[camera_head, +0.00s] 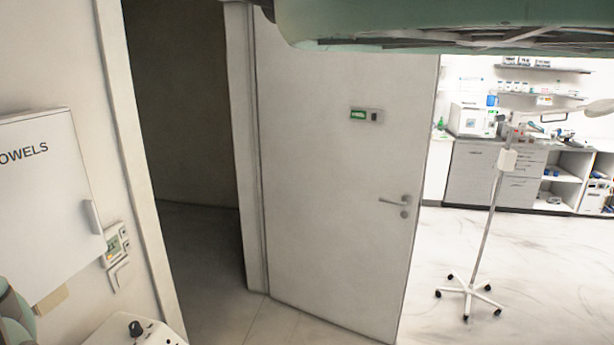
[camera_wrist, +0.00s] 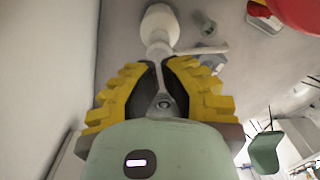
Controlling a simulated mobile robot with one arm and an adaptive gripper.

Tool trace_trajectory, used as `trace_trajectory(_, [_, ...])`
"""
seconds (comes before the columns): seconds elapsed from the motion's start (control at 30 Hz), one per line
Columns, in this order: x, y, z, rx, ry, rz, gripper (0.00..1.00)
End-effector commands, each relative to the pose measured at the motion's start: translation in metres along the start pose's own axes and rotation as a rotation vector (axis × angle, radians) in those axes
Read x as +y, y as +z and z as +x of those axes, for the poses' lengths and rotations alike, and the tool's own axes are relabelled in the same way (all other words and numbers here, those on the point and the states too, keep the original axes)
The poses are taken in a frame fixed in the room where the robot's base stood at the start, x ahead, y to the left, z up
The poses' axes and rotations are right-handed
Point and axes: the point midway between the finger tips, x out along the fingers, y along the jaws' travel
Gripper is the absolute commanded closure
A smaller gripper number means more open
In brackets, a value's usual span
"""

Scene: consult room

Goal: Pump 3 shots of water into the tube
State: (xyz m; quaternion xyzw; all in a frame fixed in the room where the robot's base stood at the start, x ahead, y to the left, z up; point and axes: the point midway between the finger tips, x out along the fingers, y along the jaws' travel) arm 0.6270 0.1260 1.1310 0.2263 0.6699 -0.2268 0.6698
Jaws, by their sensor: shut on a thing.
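In the wrist view my gripper (camera_wrist: 158,66) has yellow ribbed fingers. They are shut on a white pump-like piece (camera_wrist: 158,28) with a rounded end and a thin spout-like arm reaching right. The piece sits at the fingertips, and the part between the fingers is mostly hidden. Whether it is joined to a bottle cannot be told. My gripper does not show in the head view. I cannot pick out a tube or any water in either view.
A red object (camera_wrist: 298,12) is at the wrist view's upper right. The head view shows a towel box (camera_head: 45,190), a white device with a knob (camera_head: 135,330), a door (camera_head: 340,190) and a wheeled stand (camera_head: 485,225). Open floor lies at right.

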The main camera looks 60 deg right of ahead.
Motion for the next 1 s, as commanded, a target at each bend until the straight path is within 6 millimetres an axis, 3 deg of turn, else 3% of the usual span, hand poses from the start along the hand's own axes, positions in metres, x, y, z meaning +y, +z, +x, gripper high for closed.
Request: trace_trajectory(1.0, [0.001, -0.001, 0.031, 0.000, 0.000, -0.002, 1.00])
